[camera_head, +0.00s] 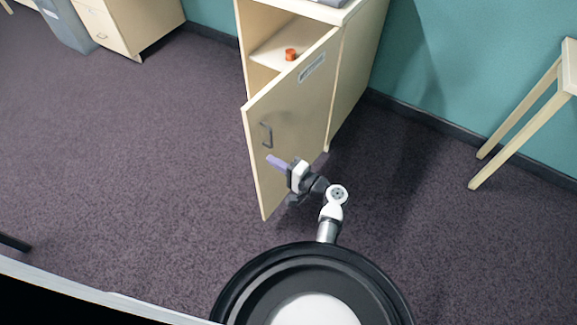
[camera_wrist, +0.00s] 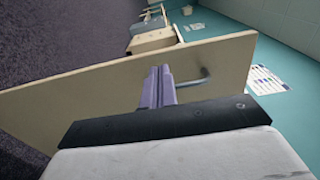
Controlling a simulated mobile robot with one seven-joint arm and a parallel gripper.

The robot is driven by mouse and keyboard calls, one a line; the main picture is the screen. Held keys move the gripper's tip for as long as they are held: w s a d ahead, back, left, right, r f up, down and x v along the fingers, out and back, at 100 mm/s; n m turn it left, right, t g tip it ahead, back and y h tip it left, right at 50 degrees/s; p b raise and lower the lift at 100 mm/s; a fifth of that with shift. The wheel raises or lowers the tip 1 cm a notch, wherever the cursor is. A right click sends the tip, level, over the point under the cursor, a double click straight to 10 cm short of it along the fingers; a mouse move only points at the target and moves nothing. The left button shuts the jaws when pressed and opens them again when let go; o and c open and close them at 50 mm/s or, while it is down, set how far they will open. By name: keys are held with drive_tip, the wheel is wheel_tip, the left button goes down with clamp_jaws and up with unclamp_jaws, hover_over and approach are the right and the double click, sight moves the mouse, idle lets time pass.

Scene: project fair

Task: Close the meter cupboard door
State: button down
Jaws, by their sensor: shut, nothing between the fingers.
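The meter cupboard (camera_head: 353,75) stands against the teal wall, with its light wood door (camera_head: 297,110) swung open toward me. A dark bar handle (camera_head: 266,136) is on the door's outer face, near its free edge; it also shows in the wrist view (camera_wrist: 191,81). My gripper (camera_head: 273,160) is in front of the outer face, just below the handle. In the wrist view its purple fingers (camera_wrist: 157,86) are together and empty, pointing at the door (camera_wrist: 90,106). I cannot tell whether the fingertips touch the door.
An orange-red object (camera_head: 290,54) sits on a shelf inside the cupboard. A wooden stool or table (camera_head: 522,122) stands at the right. A drawer unit (camera_head: 125,25) and a grey bin (camera_head: 68,24) are at the upper left. The carpet left of the door is clear.

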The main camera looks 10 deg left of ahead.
drive_tip(key=p+x, duration=0.1)
drive_tip(key=x, duration=0.5)
drive_tip(key=shift+p, duration=0.3)
